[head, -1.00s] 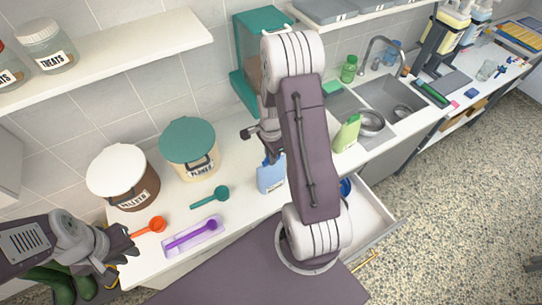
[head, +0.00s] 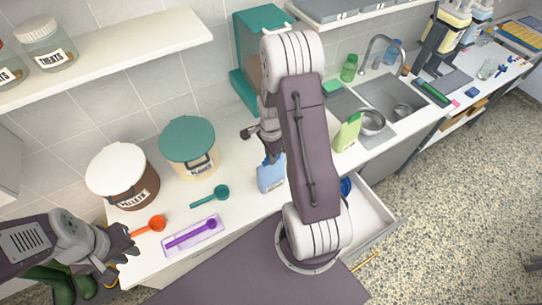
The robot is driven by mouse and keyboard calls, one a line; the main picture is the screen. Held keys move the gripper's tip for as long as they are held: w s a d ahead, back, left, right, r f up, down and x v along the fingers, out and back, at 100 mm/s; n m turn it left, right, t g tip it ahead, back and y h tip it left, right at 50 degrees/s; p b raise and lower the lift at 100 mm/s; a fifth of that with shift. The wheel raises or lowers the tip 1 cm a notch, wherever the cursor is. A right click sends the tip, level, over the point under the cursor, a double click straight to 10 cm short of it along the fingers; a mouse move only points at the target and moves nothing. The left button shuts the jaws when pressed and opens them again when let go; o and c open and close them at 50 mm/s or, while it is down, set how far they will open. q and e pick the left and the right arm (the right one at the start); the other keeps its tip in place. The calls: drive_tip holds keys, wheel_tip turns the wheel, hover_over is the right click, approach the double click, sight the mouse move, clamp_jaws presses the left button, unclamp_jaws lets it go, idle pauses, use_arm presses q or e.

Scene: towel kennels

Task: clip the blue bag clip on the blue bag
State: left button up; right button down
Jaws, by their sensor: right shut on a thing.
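The light blue bag (head: 270,177) stands on the counter, partly behind my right arm. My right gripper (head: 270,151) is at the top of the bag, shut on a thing. My arm and the small view hide what is between its fingers. I cannot make out the blue bag clip there, nor whether anything touches the bag's top. My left gripper (head: 131,246) is at the counter's left front edge, apparently open and empty, near an orange scoop (head: 151,226).
A drawer (head: 372,217) stands open at the right with a blue thing (head: 346,187) in it. A teal scoop (head: 211,197), a purple scoop in a tray (head: 194,237), two lidded tubs (head: 189,150) and a green bottle (head: 347,133) stand or lie on the counter.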

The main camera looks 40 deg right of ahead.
drive_tip(key=shift+f, duration=0.15)
idle(0.3)
drive_tip(key=c, duration=1.4)
unclamp_jaws()
drive_tip(key=shift+o, duration=0.3)
drive_tip(key=o, duration=0.4)
drive_tip(key=shift+r+p, duration=2.2)
drive_tip(key=shift+r, duration=0.35)
